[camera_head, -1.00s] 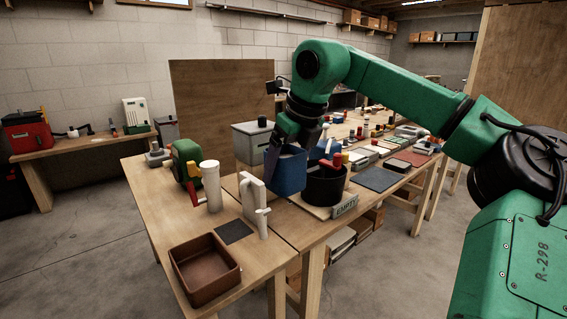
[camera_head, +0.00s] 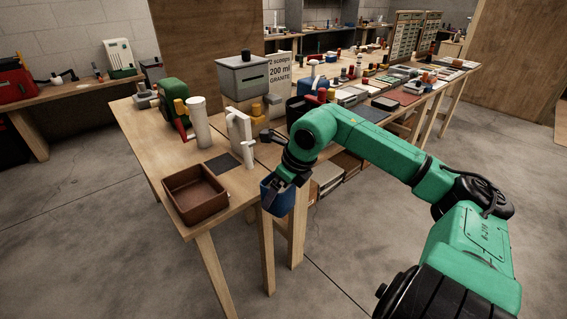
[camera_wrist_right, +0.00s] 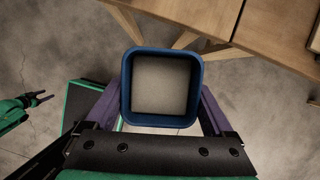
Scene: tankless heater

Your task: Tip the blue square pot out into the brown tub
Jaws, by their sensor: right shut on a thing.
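The blue square pot (camera_head: 284,203) is in my right gripper (camera_head: 279,184), which is shut on it. It hangs just off the table's front edge, right of the brown tub and lower than the tabletop's far parts. In the right wrist view the pot (camera_wrist_right: 162,52) looks upright, its mouth facing the camera, with a pale grey, even surface inside; I cannot tell how deep it lies. The brown tub (camera_head: 205,209) sits on the table's near corner, open and apparently empty. My left gripper (camera_wrist_right: 42,98) shows at the left of the wrist view, jaws apart, empty.
A dark flat mat (camera_head: 224,164) lies behind the tub. A white upright fixture (camera_head: 241,138), a white cylinder (camera_head: 200,125) and a grey box (camera_head: 243,77) stand farther back. A sign (camera_head: 280,70) reads "2 scoops 200 ml GRANITE". Floor is clear in front.

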